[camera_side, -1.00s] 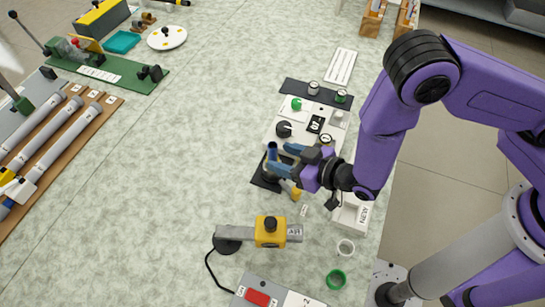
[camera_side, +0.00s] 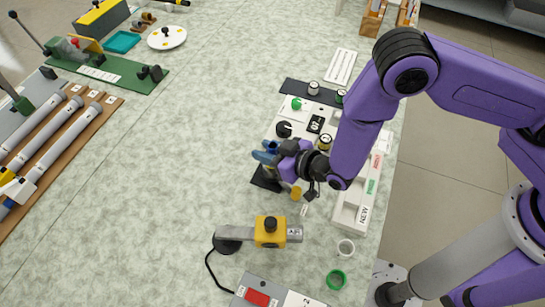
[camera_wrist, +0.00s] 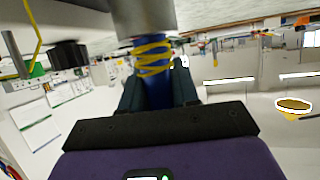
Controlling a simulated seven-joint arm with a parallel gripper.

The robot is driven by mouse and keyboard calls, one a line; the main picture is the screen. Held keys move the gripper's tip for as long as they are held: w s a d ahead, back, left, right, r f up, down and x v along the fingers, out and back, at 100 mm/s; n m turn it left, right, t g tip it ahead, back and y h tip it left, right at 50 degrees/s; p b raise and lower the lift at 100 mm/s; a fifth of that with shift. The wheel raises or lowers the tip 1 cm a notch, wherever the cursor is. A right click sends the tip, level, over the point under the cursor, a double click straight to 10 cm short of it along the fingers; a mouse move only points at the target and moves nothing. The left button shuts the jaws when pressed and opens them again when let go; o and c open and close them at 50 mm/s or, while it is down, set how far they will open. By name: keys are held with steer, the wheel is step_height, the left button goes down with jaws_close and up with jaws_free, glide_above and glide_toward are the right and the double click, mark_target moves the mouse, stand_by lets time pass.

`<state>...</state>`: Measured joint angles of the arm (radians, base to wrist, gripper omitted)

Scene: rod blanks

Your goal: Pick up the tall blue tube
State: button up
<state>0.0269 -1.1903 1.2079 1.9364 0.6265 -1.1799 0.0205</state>
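The tall blue tube (camera_wrist: 156,92) stands between the two dark fingers of my gripper (camera_wrist: 157,88) in the wrist view, with a finger close against each side. Yellow bands wrap it, and a grey cylinder shows beyond it at the top of that view. In the side view my gripper (camera_side: 267,151) is level above the black pad, its blue-grey fingers close together and shut on the tube. The fingers largely hide the tube there. I cannot tell whether its foot is clear of the pad.
The black pad (camera_side: 262,182) lies below my gripper. A white box marked NEW (camera_side: 362,208) is to the right. A panel with knobs (camera_side: 297,118) is behind. The table's middle left is clear.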

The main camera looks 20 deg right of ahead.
jaws_close()
steer(key=shift+r, duration=0.15)
steer(key=shift+r, duration=0.9)
steer(key=s+d+r, duration=0.9)
steer(key=s+r, duration=0.1)
steer(key=r, duration=0.1)
steer(key=w+d+f+m+t+h, duration=0.1)
steer(key=w+d+f+m+h, duration=0.1)
steer(key=d+f+m+h, duration=0.45)
steer(key=w+d+f+m+t+h, duration=0.1)
steer(key=w+d+h, duration=0.15)
steer(key=d, duration=0.65)
steer(key=shift+s+d+f, duration=0.1)
steer(key=shift+s+f, duration=0.05)
steer(key=shift+f, duration=3.3)
steer(key=shift+f, duration=0.1)
